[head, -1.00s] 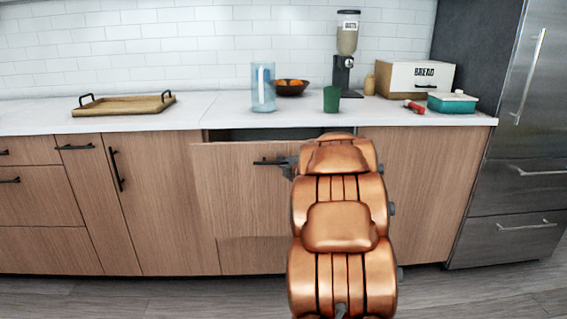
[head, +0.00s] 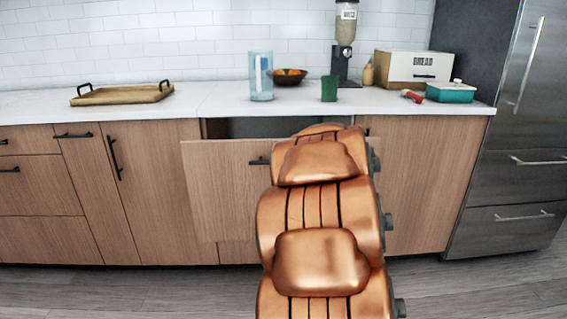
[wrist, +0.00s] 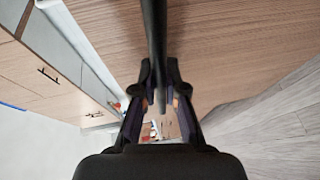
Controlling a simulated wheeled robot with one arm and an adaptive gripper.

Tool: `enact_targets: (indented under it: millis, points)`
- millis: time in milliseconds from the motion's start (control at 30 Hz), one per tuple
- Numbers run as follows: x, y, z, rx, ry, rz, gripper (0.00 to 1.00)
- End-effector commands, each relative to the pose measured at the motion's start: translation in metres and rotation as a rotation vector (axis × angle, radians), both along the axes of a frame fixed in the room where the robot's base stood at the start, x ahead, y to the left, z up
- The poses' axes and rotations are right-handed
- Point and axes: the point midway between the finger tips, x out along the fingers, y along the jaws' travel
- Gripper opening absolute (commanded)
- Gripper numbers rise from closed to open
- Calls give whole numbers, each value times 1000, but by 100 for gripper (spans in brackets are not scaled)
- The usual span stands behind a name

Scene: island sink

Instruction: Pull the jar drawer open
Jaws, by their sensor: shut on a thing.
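The jar drawer (head: 222,190) is a wide wood-fronted drawer under the counter. Its front stands out from the cabinet, and a dark gap (head: 262,127) shows behind its top edge. What lies inside cannot be made out. The left end of its black bar handle (head: 257,161) shows in the head view; my copper arm hides the rest. In the wrist view my gripper (wrist: 160,100) is shut on the dark handle bar (wrist: 155,45), with the wood drawer front (wrist: 230,45) beyond it.
On the white counter (head: 215,97) stand a clear blue pitcher (head: 261,78), a green cup (head: 329,88), a fruit bowl (head: 287,77), a dispenser (head: 346,40), a bread box (head: 412,66) and a wooden tray (head: 122,94). A steel fridge (head: 515,130) is at right. The floor (head: 150,295) in front is clear.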

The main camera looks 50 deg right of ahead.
Motion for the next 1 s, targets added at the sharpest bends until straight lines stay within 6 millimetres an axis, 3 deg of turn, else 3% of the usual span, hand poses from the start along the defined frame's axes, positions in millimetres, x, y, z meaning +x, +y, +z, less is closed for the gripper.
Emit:
enact_targets:
  millis: [167, 200, 433, 767, 1000]
  points:
    - [-1, -1, 0, 1, 1, -2, 0]
    - [0, -1, 0, 1, 1, -2, 14]
    - [0, -1, 0, 0, 1, -2, 37]
    - [-2, -1, 0, 0, 0, -3, 37]
    - [-22, 5, 4, -2, 1, -6, 37]
